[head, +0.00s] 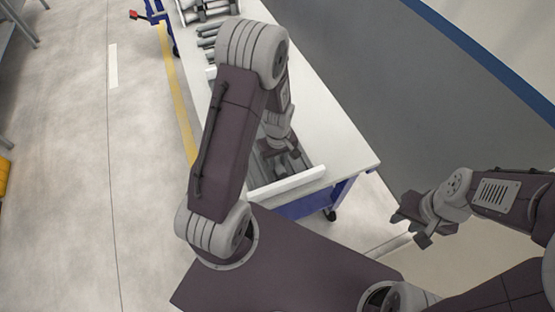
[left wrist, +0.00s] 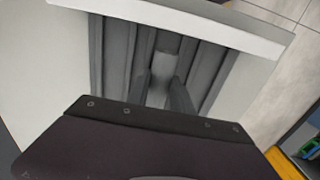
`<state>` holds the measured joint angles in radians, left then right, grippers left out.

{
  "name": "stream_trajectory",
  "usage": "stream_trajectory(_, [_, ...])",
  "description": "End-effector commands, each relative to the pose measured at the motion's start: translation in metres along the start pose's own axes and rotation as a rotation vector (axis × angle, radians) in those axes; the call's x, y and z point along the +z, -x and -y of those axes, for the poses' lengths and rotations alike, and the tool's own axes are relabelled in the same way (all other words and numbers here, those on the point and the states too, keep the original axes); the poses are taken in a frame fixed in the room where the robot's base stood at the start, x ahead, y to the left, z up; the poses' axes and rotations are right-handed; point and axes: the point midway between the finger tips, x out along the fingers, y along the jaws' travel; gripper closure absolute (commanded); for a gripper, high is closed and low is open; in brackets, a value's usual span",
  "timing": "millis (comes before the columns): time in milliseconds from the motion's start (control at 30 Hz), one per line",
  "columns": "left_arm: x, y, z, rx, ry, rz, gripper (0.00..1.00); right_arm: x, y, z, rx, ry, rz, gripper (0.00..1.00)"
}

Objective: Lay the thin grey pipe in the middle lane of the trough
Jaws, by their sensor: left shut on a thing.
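The trough shows in the left wrist view with dark grey lanes and a white end board (left wrist: 190,22); its white end board is also in the head view (head: 287,187). My left gripper (head: 280,155) is low over the trough, partly hidden by my own arm. In the left wrist view its fingers (left wrist: 161,92) are shut on the thin grey pipe (left wrist: 165,66), which runs along the lanes near their middle. I cannot tell whether the pipe touches the lane floor. My right gripper (head: 410,229) is empty, its fingers apart, off the table's near right corner.
The trough stands on a long white table (head: 335,130) with a blue frame. Several grey pipes (head: 207,42) lie further back, near a rack (head: 203,10) at the far end. The table top right of the trough is clear. A yellow floor line runs along the left.

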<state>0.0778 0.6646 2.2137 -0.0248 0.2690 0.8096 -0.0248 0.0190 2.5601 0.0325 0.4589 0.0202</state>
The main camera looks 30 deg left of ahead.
Motion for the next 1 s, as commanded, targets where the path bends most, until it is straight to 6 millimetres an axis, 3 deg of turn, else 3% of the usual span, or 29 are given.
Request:
stream_trajectory(100, [-0.0002, -0.0119, -0.0003, 0.001, 0.000, -0.001, 1.00, 0.0008, -0.0088, -0.0002, 0.000, 0.000, 0.000, 0.66])
stream_trajectory(367, [0.0003, -0.0122, 0.0000, -0.001, 0.000, 0.001, 1.00, 0.0007, -0.0080, -0.0001, 0.000, 0.000, 0.000, 0.66])
stream_trajectory(400, [0.0004, -0.0123, 0.0002, -0.001, 0.000, 0.001, 0.65, 0.0007, -0.0080, -0.0001, 0.000, 0.000, 0.000, 0.66])
stream_trajectory(467, [0.0006, -0.0125, 0.0002, -0.001, 0.000, 0.001, 0.48, 0.0007, -0.0081, -0.0002, 0.000, 0.000, 0.000, 0.66])
stream_trajectory(1000, [0.0010, -0.0133, -0.0007, 0.000, -0.002, 0.001, 0.47, 0.0008, -0.0087, -0.0002, 0.000, 0.000, 0.000, 0.66])
